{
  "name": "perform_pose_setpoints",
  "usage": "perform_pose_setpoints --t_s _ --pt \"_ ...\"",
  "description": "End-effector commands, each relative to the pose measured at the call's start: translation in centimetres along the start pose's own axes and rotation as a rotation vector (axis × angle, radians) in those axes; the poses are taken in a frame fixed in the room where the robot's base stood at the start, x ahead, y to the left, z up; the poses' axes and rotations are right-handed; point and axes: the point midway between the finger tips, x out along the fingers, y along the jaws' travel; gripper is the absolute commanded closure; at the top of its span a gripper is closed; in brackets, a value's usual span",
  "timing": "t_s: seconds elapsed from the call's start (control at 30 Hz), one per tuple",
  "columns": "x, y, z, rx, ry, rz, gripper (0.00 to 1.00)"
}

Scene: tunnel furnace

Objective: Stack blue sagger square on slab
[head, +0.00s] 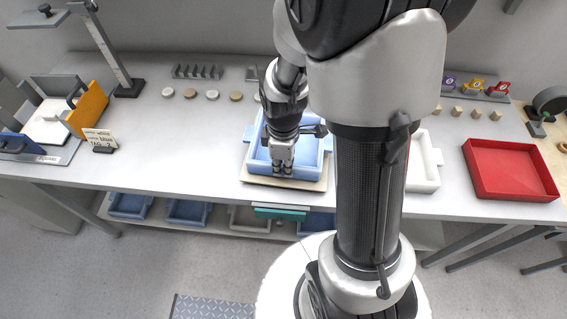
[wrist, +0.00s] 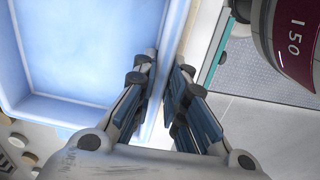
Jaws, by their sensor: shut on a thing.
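The blue sagger (head: 253,155) is an open, light blue tray near the front edge of the bench in the head view. A pale slab (head: 307,185) shows as a thin strip beneath its front side. The sagger looks roughly lined up with the slab; I cannot tell whether it touches it. My gripper (head: 283,170) points down at the sagger's front wall. In the wrist view, my gripper (wrist: 166,75) is shut on that wall, one finger each side, with the sagger's empty floor (wrist: 85,50) to the left. My arm hides part of the sagger.
A white tray (head: 431,165) stands right of my arm, and a red tray (head: 510,170) further right. Left are an orange-sided rack (head: 88,108) and a number sign (head: 100,138). Blue trays (head: 187,212) sit on the lower shelf. The bench left of the sagger is clear.

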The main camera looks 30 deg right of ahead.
Motion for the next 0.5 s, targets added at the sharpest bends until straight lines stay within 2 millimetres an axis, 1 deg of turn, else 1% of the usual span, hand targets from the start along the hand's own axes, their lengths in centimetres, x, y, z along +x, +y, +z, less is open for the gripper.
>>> perform_pose_setpoints --t_s 0.17,0.5 --pt "-0.03 0.13 -0.06 0.000 0.002 0.004 1.00" --pt "0.56 0.10 -0.05 0.000 0.001 0.003 1.00"
